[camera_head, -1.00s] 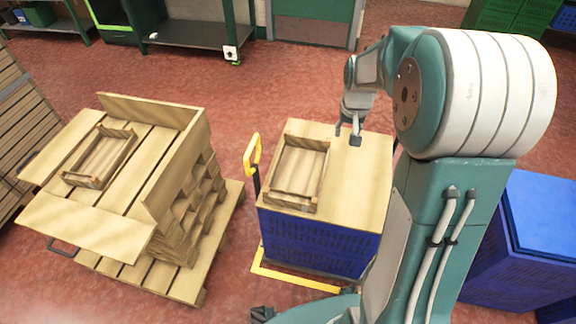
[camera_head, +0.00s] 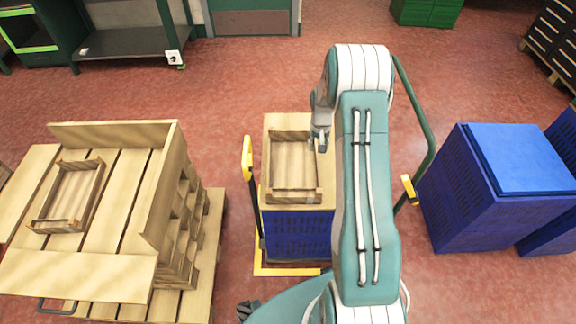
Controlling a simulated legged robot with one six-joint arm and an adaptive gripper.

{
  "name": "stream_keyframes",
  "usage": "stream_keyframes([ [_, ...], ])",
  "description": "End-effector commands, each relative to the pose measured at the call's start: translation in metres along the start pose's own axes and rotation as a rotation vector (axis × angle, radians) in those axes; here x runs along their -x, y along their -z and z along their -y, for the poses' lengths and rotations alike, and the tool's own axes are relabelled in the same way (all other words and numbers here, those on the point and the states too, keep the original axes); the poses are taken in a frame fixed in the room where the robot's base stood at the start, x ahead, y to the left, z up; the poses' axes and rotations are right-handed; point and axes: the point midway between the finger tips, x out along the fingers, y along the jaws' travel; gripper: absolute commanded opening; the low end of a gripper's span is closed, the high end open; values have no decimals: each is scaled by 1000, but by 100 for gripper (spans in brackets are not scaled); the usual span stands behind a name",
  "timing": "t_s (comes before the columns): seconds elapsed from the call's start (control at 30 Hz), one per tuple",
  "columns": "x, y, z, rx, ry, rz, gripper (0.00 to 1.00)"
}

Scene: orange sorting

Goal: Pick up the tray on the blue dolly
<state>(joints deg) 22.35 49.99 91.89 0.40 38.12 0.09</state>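A wooden tray (camera_head: 292,196) lies on the wooden top of a blue crate stack (camera_head: 297,239) that stands on a dolly with a yellow frame (camera_head: 258,270). The tray looks empty. My gripper (camera_head: 319,143) points down at the tray's right rim, near its far corner. My arm hides the right part of the crate top. The fingers are small and partly hidden, so I cannot tell whether they are open or touching the rim.
A second wooden tray (camera_head: 68,197) lies on a stack of wooden pallets (camera_head: 110,238) at the left. Blue crates (camera_head: 478,190) stand at the right. A dark shelf (camera_head: 124,44) is at the back left. Red floor is free behind the dolly.

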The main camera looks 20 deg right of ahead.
Motion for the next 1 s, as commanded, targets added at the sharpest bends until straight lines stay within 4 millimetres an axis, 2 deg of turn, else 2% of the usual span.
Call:
stream_keyframes([
  [0.2,-36,-2,2,0,-4,3,51],
  [0.43,-55,-2,2,1,-6,1,51],
  [0.7,-94,-2,-2,1,-4,1,51],
  [1.0,-98,-1,-2,1,-4,-2,51],
])
